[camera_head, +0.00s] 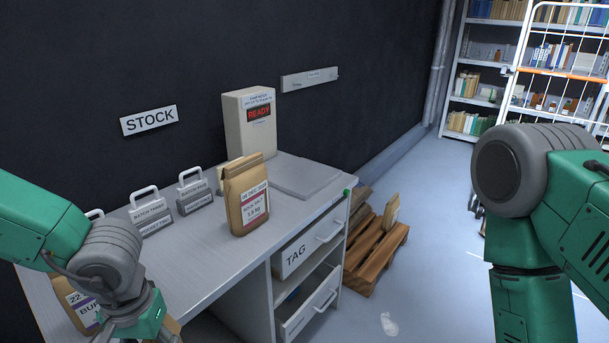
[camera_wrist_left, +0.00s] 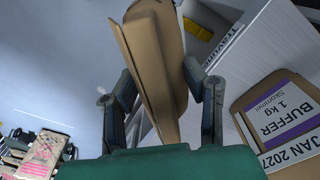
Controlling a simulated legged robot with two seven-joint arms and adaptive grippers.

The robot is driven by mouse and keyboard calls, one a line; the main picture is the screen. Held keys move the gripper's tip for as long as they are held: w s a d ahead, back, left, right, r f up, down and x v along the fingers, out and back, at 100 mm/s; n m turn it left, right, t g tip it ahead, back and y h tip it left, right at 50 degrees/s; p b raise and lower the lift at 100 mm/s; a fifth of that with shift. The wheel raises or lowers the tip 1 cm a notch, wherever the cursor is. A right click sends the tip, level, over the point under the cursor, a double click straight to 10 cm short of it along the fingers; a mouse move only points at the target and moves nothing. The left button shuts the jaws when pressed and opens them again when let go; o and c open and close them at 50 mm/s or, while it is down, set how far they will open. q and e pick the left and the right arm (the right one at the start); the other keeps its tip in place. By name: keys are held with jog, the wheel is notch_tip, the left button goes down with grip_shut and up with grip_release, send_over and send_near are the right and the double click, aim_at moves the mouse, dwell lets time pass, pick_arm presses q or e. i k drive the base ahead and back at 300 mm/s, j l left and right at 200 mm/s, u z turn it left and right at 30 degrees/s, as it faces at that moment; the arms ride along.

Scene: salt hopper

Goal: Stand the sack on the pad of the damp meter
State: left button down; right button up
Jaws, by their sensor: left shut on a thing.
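My left gripper (camera_head: 138,325) is at the lower left of the head view, over the near end of the bench. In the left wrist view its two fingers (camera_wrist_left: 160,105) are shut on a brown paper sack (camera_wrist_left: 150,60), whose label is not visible. Only a small brown edge of that sack shows beside the gripper in the head view. The damp meter (camera_head: 241,130) is a beige box reading READY at the back of the bench. A flat grey pad (camera_head: 308,177) lies beside it, empty. My right arm is at the right; its gripper is out of view.
A BUFFER sack (camera_head: 77,298) stands at the bench's left, also in the left wrist view (camera_wrist_left: 285,115). Grey handled weights (camera_head: 150,216) line the back. A wooden pallet (camera_head: 375,247) lies beyond the drawers (camera_head: 310,250).

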aim_at(306, 174)
jog(key=i+l+z, duration=0.1)
jog(key=i+l, duration=0.25)
jog(key=l, duration=0.2)
jog(key=i+l+z, duration=0.15)
jog(key=i+l, duration=0.25)
jog(key=l, duration=0.1)
